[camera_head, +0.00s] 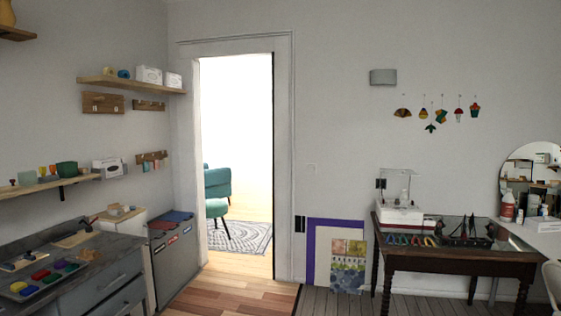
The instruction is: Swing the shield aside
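A clear, see-through panel (398,172) stands above a small white machine (400,213) on the dark wooden table at the right; it looks like the shield. It is small and far off, so its hinge and exact position cannot be made out. Neither of my grippers shows in the head view.
The dark wooden table (450,262) stands against the back wall, with a dark model ship (468,232) and a row of coloured-handled tools (410,240) on top. Framed pictures (336,262) lean on the wall left of it. A doorway opens at centre left. A grey workbench (95,280) fills the left. The floor (245,290) between is clear.

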